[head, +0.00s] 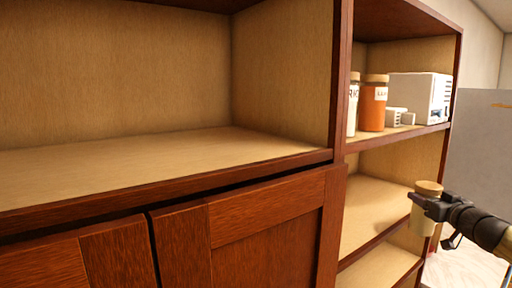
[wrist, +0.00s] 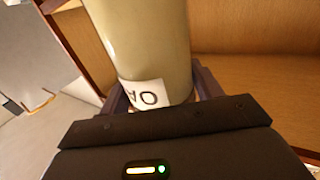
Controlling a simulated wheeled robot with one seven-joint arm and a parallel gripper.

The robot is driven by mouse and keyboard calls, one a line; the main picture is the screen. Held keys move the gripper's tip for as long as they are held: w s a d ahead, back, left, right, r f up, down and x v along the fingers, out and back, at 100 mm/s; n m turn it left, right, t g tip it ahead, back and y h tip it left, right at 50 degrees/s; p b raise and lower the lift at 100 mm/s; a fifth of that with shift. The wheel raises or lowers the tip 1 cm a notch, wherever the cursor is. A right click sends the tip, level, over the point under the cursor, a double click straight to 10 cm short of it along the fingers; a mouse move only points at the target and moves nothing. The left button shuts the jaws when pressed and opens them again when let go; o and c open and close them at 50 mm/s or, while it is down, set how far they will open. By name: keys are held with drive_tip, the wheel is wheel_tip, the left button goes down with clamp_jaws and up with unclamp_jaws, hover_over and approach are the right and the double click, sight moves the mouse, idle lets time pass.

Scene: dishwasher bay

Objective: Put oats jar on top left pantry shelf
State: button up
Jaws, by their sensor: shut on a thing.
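The oats jar (head: 425,208) is a pale jar with a tan lid, at the right of the head view, held upright in front of the right-hand shelves. It fills the top middle of the wrist view (wrist: 145,45), where part of its white label shows letters. My gripper (head: 440,208) is shut around the jar, one finger on each side of it. In the head view an empty wide shelf (head: 150,163) of the pantry fills the left, above closed cabinet doors. The far left end of this shelf is out of view.
On the right-hand upper shelf (head: 385,138) stand a rice-coloured jar (head: 353,105), an orange jar (head: 374,103) and a white box-like item (head: 422,98). The shelf (head: 370,205) below looks bare. A dark red upright (head: 341,80) divides the two sections. The wide left shelf is clear.

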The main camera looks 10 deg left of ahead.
drive_tip(key=s+a+r+n+y, duration=0.1)
drive_tip(key=s+a+r, duration=0.3)
drive_tip(key=r, duration=0.4)
drive_tip(key=s+a+r+n+g+y, duration=0.1)
drive_tip(key=s+a+r, duration=0.25)
drive_tip(key=r, duration=0.35)
drive_tip(key=s+a+r+y, duration=0.1)
drive_tip(key=s+a+r, duration=0.35)
drive_tip(key=r, duration=0.35)
drive_tip(key=s+a+r+n+g+y+p, duration=0.1)
drive_tip(key=s+a+r+n+g+y, duration=0.15)
drive_tip(key=s+a+r, duration=0.6)
drive_tip(key=s+a+r+n+g+y+p, duration=0.1)
drive_tip(key=s+a+r+n+g+y, duration=0.15)
drive_tip(key=s+a+r, duration=0.65)
drive_tip(key=s+a+n+g+y+p, duration=0.1)
drive_tip(key=s+a+g+y+p, duration=0.1)
drive_tip(key=s+a, duration=0.2)
drive_tip(key=w+a+n+g+p, duration=0.1)
drive_tip(key=w+a, duration=0.2)
drive_tip(key=a, duration=0.2)
drive_tip(key=w+a+n+g+y+p, duration=0.1)
drive_tip(key=w+a, duration=0.2)
drive_tip(key=a, duration=0.2)
drive_tip(key=shift+a+f+g, duration=0.2)
drive_tip(key=shift+a+g, duration=0.2)
drive_tip(key=shift+d, duration=0.1)
drive_tip(key=shift+w+f, duration=0.15)
wheel_tip(320, 180, down, 6)
drive_tip(key=b, duration=0.1)
